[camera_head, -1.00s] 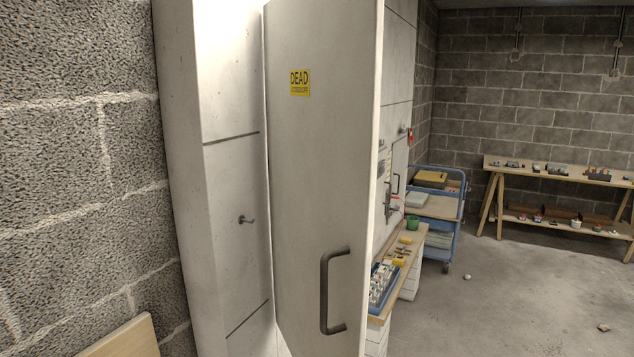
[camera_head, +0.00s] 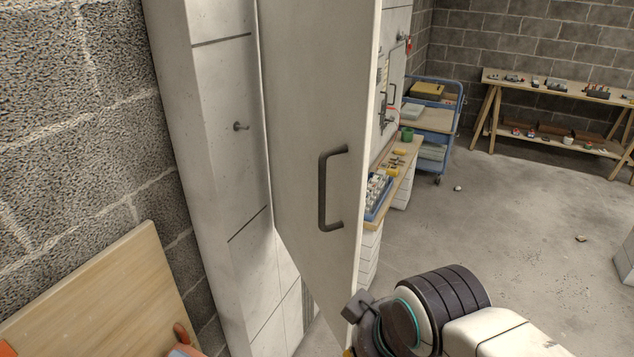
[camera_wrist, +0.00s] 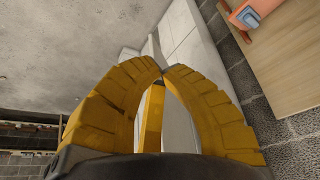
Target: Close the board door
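The board door (camera_head: 300,110) is a tall pale panel standing open, swung out from the white wall unit (camera_head: 222,90). Its dark D-shaped handle (camera_head: 323,190) is on the face towards me, near the outer edge. My arm shows at the bottom of the head view, low and right of the handle, apart from it; the gripper there is mostly cut off. In the wrist view my gripper (camera_wrist: 164,70) has its yellow fingers curved together with tips meeting. A yellow strip shows between them; I cannot tell what it is. No handle shows between the fingers.
A wooden board (camera_head: 110,300) with orange items is at lower left, by the block wall (camera_head: 80,130). Beyond the door are a workbench (camera_head: 400,180), a blue cart (camera_head: 437,130) and a shelf table (camera_head: 560,90). The concrete floor (camera_head: 500,220) at right is mostly clear.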

